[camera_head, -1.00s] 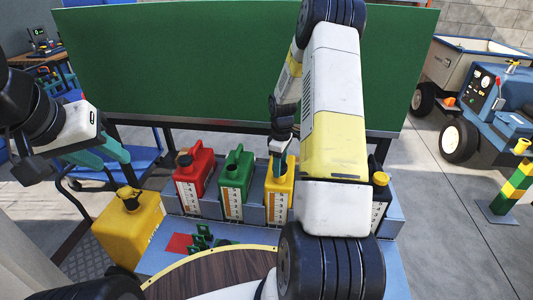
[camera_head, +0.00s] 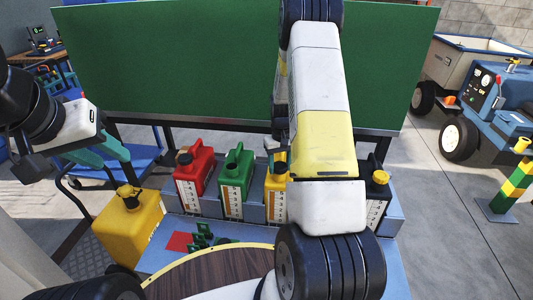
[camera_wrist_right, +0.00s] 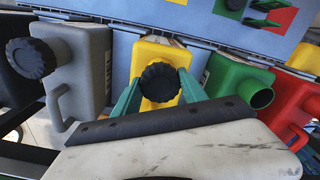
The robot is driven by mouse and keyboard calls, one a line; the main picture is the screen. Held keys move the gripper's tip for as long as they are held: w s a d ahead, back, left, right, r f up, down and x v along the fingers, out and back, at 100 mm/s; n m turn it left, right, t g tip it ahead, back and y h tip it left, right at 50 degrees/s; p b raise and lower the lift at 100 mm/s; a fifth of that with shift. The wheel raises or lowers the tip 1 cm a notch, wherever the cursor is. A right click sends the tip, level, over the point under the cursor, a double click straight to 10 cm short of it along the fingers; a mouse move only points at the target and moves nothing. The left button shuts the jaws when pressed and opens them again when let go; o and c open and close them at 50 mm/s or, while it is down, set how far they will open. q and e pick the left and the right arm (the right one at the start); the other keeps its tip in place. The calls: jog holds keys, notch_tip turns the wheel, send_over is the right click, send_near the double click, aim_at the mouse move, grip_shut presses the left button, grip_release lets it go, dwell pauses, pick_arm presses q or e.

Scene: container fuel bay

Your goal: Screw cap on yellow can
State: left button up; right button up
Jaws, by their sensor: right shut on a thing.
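The yellow can (camera_head: 274,198) stands in the row on the bench, partly hidden behind my right arm in the head view. In the right wrist view the yellow can (camera_wrist_right: 152,54) has a black ribbed cap (camera_wrist_right: 160,80) at its spout. My right gripper (camera_wrist_right: 160,88) has its teal fingers on either side of this cap and is shut on it. I cannot tell how far the cap is threaded. In the head view my right gripper is mostly hidden behind its own arm. My left gripper (camera_head: 103,156) is at the left, open and empty, above a larger yellow container.
A green can (camera_head: 236,182) and a red can (camera_head: 193,178) stand left of the yellow can. A dark can with a yellow cap (camera_head: 380,178) is at the right. The large yellow container (camera_head: 130,222) stands front left. A green board (camera_head: 180,60) rises behind the bench.

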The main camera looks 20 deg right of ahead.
jog(key=m, duration=1.9)
jog(key=shift+m, duration=0.4)
jog(key=o, duration=1.4)
jog(key=shift+f, duration=0.1)
